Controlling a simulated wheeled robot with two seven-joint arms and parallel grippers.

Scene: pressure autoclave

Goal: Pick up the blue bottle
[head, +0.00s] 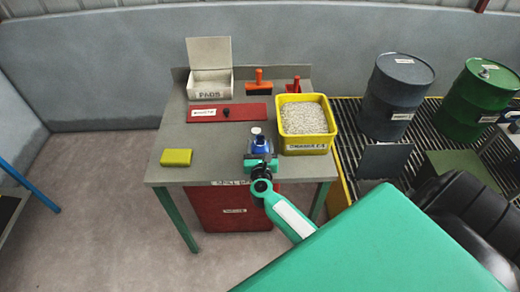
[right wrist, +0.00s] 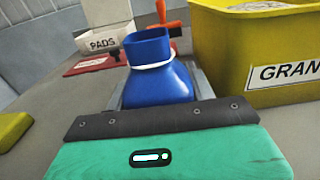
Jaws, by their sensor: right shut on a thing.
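My left gripper is not in view.
A yellow bin of granules (head: 308,148) stands close right of the bottle. A yellow sponge-like block (head: 176,157) lies left. Behind are a red panel (head: 205,113), a white pads box (head: 209,86) and two brushes. Drums (head: 396,95) stand right of the table (head: 215,145).

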